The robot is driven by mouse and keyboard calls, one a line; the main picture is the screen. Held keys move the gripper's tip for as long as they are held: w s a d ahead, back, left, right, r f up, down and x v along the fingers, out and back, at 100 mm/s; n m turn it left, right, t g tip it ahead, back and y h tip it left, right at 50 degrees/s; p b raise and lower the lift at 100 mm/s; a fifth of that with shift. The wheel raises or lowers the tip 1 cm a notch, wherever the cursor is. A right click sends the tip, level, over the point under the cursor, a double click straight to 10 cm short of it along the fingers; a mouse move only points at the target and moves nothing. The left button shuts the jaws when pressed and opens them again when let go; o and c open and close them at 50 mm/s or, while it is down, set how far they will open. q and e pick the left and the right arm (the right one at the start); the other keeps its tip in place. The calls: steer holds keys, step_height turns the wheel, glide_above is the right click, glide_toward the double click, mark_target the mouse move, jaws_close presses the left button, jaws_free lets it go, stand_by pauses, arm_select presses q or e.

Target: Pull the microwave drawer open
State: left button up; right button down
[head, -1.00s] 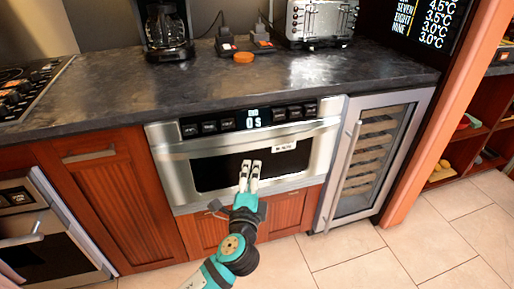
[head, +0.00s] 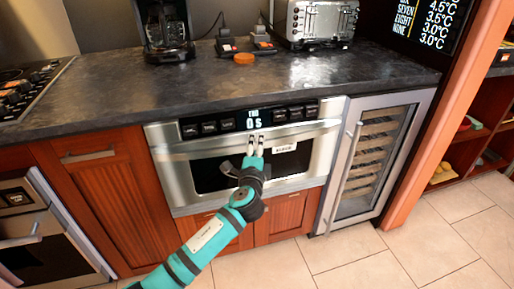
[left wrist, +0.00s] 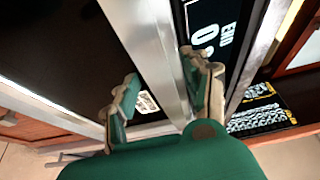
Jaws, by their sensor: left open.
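The microwave drawer (head: 180,188) is a steel front with a dark window, set under the counter, and it looks closed. Its silver handle bar (head: 205,146) runs across the front below the black control panel (head: 207,127). My left gripper (head: 256,140) is at the middle of the bar, its fingers pointing up towards the panel. In the left wrist view, the left gripper (left wrist: 162,88) is open, with the handle bar (left wrist: 150,30) passing between its two fingers. I cannot tell whether either finger touches the bar. My right gripper is not in view.
The dark counter (head: 110,90) above holds a coffee maker (head: 163,25) and a toaster (head: 315,20). A glass-door cooler (head: 372,155) with an upright handle stands right of the drawer. Wooden cabinets (head: 105,195) are at left and below. The tiled floor (head: 400,250) in front is clear.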

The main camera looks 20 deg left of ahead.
arm_select(q)
steer(key=c, duration=0.4)
jaws_close()
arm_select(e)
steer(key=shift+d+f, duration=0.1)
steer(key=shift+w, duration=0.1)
